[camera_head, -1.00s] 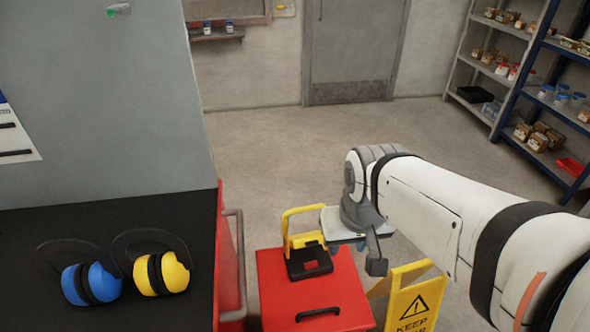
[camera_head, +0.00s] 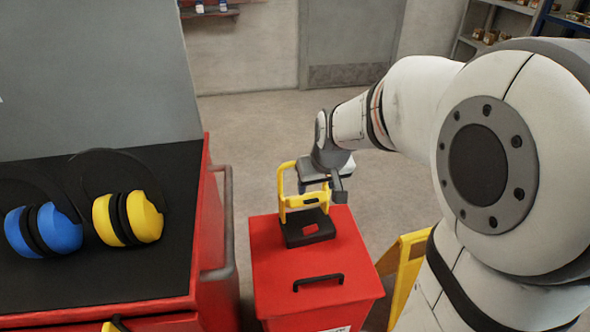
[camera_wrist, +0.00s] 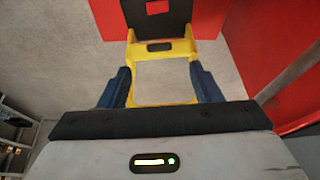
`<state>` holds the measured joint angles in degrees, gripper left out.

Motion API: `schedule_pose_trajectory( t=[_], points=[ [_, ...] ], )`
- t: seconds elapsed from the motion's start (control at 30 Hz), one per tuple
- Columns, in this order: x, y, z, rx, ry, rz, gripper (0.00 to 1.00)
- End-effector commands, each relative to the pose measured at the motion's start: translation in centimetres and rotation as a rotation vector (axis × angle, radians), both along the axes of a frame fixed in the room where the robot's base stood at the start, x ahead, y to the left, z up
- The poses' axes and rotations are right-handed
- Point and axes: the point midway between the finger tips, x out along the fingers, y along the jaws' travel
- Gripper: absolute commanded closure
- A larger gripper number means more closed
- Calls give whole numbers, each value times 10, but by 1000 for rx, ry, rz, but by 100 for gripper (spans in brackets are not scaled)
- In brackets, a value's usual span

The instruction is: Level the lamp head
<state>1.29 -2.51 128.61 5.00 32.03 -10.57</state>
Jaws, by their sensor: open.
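The lamp stands on the red cabinet, with a black base (camera_head: 308,228) and an upright yellow frame-shaped head (camera_head: 283,190). In the wrist view the yellow head (camera_wrist: 160,47) reaches from the black base (camera_wrist: 158,14) toward my palm. My gripper (camera_head: 322,187) is at the head's upper part, on its far right side in the head view. In the wrist view my gripper (camera_wrist: 160,75) is open, its two dark blue fingers on either side of the yellow frame. I cannot tell whether either finger touches it. The head's exact tilt is hard to judge.
The red cabinet (camera_head: 275,275) has a black handle on top. Left is a red workbench with a black top (camera_head: 100,275), carrying blue earmuffs (camera_head: 45,230) and yellow earmuffs (camera_head: 128,217). A yellow floor sign (camera_head: 405,270) stands right of the cabinet. Floor behind is clear.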

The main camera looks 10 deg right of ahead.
Motion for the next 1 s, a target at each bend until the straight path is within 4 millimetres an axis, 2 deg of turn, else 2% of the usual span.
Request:
schedule_pose_trajectory(
  t=[0.03, 0.17, 0.53, 0.7, 0.97, 1.0],
  points=[
    [4, 0, -8, 0, -3, 1, 42],
    [11, 0, -18, -1, -7, 4, 42],
    [31, 2, -69, 0, -4, 2, 42],
    [36, 2, -79, -1, -7, 1, 42],
    [37, 1, -79, -1, -7, 1, 42],
    [37, 1, -79, -1, -7, 1, 44]
  ],
)
